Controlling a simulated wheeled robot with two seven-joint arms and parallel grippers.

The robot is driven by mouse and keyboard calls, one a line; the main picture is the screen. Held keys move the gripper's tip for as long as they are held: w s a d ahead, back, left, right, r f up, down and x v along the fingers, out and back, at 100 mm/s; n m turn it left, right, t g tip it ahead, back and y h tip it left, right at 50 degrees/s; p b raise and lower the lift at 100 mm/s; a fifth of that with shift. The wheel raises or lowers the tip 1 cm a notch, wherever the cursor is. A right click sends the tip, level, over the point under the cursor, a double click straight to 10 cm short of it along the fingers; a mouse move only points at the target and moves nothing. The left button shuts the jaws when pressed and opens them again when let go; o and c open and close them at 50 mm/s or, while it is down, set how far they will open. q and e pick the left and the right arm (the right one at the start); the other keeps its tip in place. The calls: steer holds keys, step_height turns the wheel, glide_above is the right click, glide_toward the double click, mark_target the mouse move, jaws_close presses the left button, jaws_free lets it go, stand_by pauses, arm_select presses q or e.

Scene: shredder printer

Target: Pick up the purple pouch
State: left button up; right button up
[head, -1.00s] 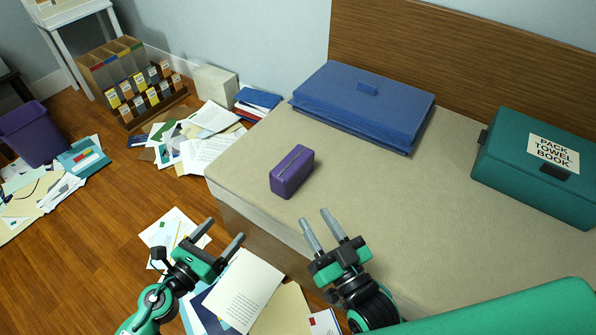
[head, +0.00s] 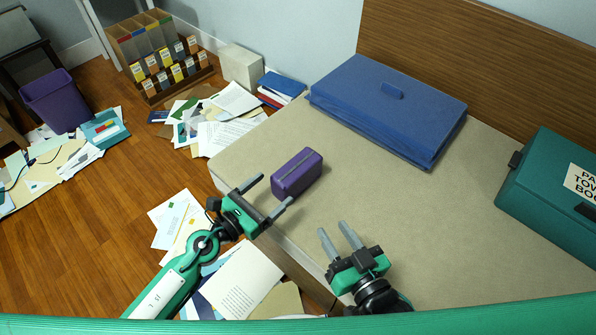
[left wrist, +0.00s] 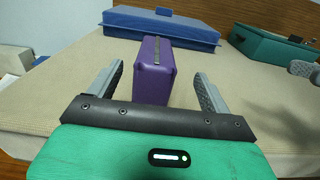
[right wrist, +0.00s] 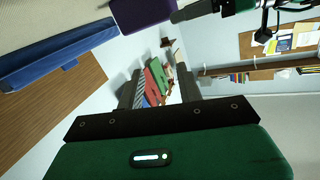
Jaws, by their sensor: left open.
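The purple pouch (head: 297,173) stands on the beige bed top near its front left edge, with a dark strip along its top. My left gripper (head: 270,194) is open and close in front of the pouch. In the left wrist view the pouch (left wrist: 153,72) shows ahead between the open fingers (left wrist: 158,85), and I cannot tell whether it is fully between them. My right gripper (head: 338,236) is open and empty, at the bed's front edge to the right of the pouch. The right wrist view shows part of the pouch (right wrist: 143,13) at the top.
A large blue case (head: 385,105) lies at the back of the bed (head: 430,220), and a teal box (head: 550,195) with a label stands at the right. The bed between them is clear. Papers (head: 240,275), a purple bin (head: 55,98) and a file rack (head: 160,55) are on the floor.

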mark_target(290, 172)
arm_select(q)
steer(key=x, duration=0.3)
steer(key=shift+w+d, duration=0.1)
steer(key=shift+w, duration=0.1)
steer(key=x, duration=0.2)
steer(key=f+x, duration=0.1)
steer(key=x, duration=0.1)
steer(key=shift+w, duration=0.35)
steer(key=shift+w+d, duration=0.1)
steer(key=shift+d, duration=0.1)
steer(key=c, duration=1.2)
arm_select(e)
steer(key=shift+s+a+f, duration=0.15)
steer(key=shift+s+f, duration=0.15)
steer(key=shift+f, duration=0.15)
arm_select(q)
steer(key=shift+r, duration=0.2)
arm_select(e)
steer(key=shift+f+g, duration=0.1)
steer(key=shift+g, duration=0.3)
